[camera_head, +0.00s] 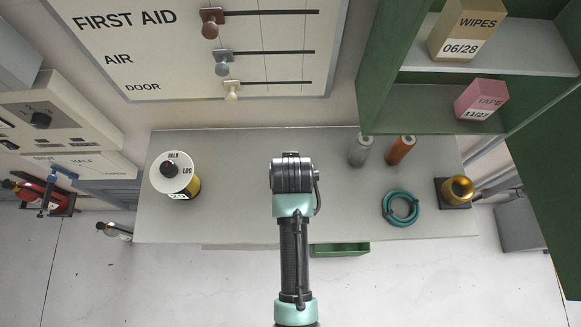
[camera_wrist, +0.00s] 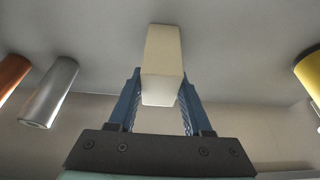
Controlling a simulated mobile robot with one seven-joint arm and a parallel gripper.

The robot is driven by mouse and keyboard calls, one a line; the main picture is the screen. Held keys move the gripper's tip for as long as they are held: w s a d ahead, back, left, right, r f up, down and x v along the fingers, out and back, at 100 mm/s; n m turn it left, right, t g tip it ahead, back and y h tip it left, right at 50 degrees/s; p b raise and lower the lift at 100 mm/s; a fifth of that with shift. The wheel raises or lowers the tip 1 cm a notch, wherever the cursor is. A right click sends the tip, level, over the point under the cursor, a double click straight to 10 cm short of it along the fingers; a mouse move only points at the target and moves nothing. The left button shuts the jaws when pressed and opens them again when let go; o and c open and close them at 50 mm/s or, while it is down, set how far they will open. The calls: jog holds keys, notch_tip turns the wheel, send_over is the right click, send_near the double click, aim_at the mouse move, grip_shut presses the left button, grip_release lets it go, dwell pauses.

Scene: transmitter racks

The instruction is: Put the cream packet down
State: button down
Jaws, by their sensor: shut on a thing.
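The cream packet (camera_wrist: 162,62) is a pale block in the wrist view, between the two blue fingers of my gripper (camera_wrist: 160,104). My gripper is shut on it. Its far end shows against the grey worktop (camera_wrist: 230,40); I cannot tell whether it touches it. In the head view my arm's end is over the middle of the worktop (camera_head: 240,215) and hides the gripper and packet.
Grey (camera_head: 360,150) and copper (camera_head: 401,149) cylinders stand right of my arm near the back edge. A teal ring (camera_head: 401,208) and a brass piece (camera_head: 458,189) lie farther right. A yellow canister (camera_head: 183,188) with a round white top stands left. Green shelving (camera_head: 440,118) overhangs at right.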

jog(key=shift+f, duration=0.15)
jog(key=shift+c, duration=1.7)
grip_release()
